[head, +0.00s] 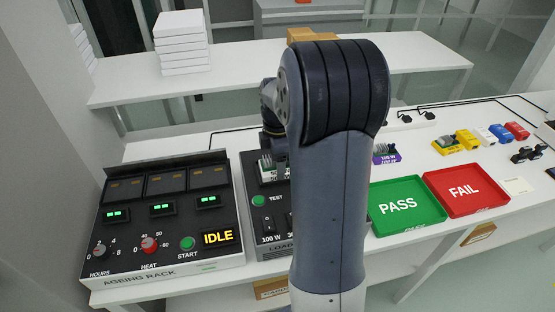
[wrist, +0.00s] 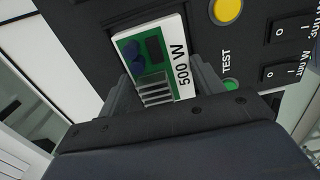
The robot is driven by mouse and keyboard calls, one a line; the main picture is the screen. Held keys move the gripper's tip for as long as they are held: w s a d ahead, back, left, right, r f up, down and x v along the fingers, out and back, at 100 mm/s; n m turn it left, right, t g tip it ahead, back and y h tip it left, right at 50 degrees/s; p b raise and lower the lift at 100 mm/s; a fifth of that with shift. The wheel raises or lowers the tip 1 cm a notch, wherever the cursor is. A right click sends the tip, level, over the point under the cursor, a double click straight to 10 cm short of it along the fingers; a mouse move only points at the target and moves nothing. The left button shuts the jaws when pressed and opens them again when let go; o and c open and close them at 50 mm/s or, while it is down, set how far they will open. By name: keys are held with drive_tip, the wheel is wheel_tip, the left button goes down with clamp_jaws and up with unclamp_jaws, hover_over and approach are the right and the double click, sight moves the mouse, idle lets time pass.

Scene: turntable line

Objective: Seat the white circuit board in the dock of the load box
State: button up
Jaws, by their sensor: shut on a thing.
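The white circuit board (wrist: 181,61) carries a "500 W" label, a green face, dark blue parts and grey fins. My gripper (wrist: 163,88) is shut on it, one finger at each side. The board is over the black top of the load box (wrist: 95,38); I cannot tell whether it touches the dock, which is hidden beneath it. In the head view the board shows in small part (head: 267,172) at the back of the load box (head: 265,240). My arm covers the right part of the box.
The load box has a yellow lamp (wrist: 228,11), a green TEST button (wrist: 231,85) and rocker switches (wrist: 290,72). The ageing rack (head: 165,225), showing IDLE, stands left. A green PASS tray (head: 408,224) and red FAIL tray (head: 466,208) lie right, with several coloured boards behind.

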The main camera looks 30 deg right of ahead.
idle(0.3)
drive_tip(key=o, duration=1.2)
wheel_tip(320, 180, up, 11)
drive_tip(key=shift+f, duration=0.15)
wheel_tip(320, 180, down, 11)
drive_tip(key=shift+r, duration=0.35)
idle(0.4)
